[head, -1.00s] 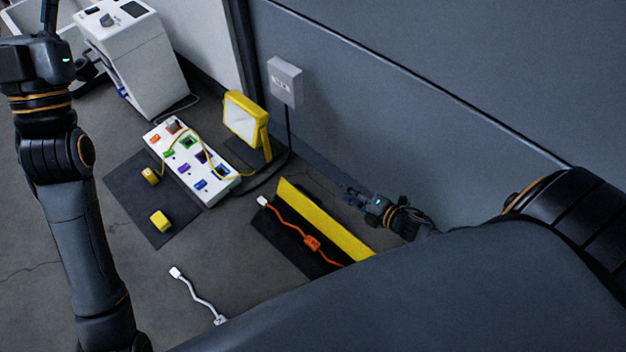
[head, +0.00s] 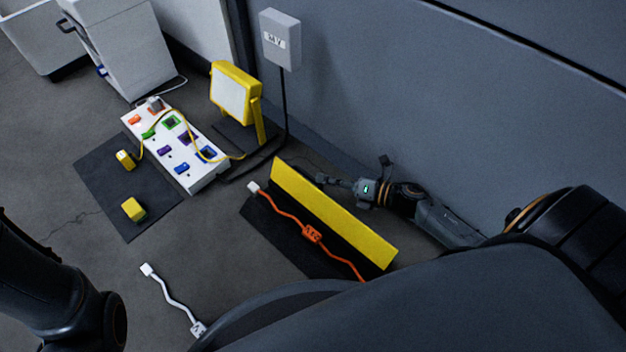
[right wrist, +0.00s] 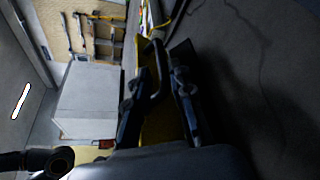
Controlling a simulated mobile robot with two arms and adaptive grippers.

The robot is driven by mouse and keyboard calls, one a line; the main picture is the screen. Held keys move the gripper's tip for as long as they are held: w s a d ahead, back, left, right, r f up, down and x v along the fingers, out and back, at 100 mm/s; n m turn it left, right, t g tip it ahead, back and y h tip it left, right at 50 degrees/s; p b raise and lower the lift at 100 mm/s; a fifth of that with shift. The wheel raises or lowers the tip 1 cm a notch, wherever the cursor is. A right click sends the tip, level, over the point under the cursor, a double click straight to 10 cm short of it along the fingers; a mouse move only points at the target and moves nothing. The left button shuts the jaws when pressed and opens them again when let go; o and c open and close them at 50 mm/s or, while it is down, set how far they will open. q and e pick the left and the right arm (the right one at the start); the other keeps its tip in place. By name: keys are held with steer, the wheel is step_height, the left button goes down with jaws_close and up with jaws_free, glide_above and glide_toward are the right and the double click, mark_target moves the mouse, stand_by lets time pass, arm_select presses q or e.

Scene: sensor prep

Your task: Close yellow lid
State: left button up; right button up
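The yellow lid (head: 333,212) is a long flat panel standing raised along the back edge of a black tray (head: 285,246) on the floor. An orange cable (head: 311,234) with a small box on it lies in the tray. My right gripper (head: 352,170) is behind the lid, on the wall side, with its fingers spread and nothing seen between them in the head view. In the right wrist view yellow surface, likely the lid (right wrist: 163,122), shows between and beyond the parted fingers (right wrist: 168,55); contact cannot be told. Only a link of my left arm shows, at lower left.
A white socket board (head: 183,150) and yellow work lamp (head: 236,96) stand beyond the tray. Yellow blocks (head: 133,209) rest on a dark mat (head: 105,184). A white cable (head: 172,296) lies on the floor. A wall with a grey box (head: 281,40) closes off the right side.

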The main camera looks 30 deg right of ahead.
steer(key=b+x, duration=0.1)
steer(key=x, duration=0.3)
steer(key=shift+f+b, duration=0.15)
steer(key=shift+b, duration=0.2)
steer(key=shift+w+a, duration=0.2)
steer(key=shift+w, duration=0.1)
steer(key=shift+c, duration=0.4)
jaws_close()
